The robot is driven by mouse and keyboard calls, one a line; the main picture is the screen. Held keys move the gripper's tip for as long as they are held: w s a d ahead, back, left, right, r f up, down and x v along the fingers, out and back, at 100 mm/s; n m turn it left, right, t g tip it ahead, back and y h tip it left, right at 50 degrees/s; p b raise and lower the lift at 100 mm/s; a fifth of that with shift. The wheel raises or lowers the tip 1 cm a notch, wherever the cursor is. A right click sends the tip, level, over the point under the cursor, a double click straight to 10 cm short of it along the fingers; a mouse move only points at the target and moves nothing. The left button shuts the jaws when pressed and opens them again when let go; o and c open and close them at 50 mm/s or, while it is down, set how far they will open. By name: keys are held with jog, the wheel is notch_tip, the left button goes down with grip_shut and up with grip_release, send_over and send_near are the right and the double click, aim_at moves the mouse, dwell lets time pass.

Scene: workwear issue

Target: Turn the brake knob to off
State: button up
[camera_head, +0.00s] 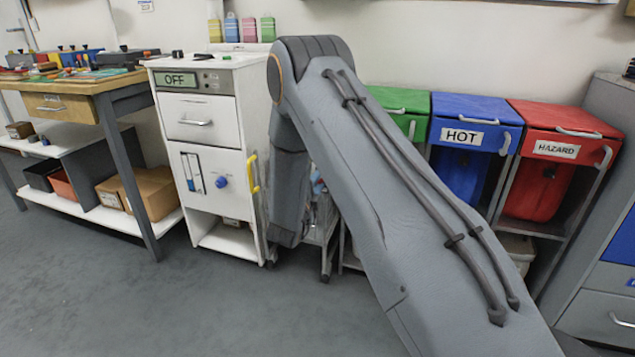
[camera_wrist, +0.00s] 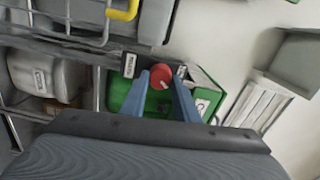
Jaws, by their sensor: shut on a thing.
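A round red knob (camera_wrist: 161,79) with a pale mark on its face shows in the wrist view, in front of a green surface (camera_wrist: 119,91). My gripper (camera_wrist: 162,76) has its two blue fingers on either side of the knob and is shut on it. A small dark label (camera_wrist: 129,65) is beside the knob; its text is too small to read. In the head view my arm hides the knob and my gripper. A white cabinet (camera_head: 195,152) there has a plate (camera_head: 176,80) reading OFF and a blue knob (camera_head: 222,182) on its front.
Green (camera_head: 407,104), blue (camera_head: 478,110) and red (camera_head: 560,130) lidded bins stand along the wall behind my arm. A wooden workbench (camera_head: 98,84) stands at left. A yellow handle (camera_wrist: 121,13) and wire racks are near the gripper. The grey floor (camera_head: 110,290) in front is clear.

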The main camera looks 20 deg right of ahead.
jog(key=shift+m, duration=0.6)
jog(key=o, duration=1.1)
jog(key=shift+c, duration=0.2)
jog(key=shift+s+a, duration=0.1)
jog(key=p+v, duration=0.1)
jog(key=v, duration=0.6)
jog(key=shift+s+a+p, duration=0.2)
jog(key=shift+p, duration=0.1)
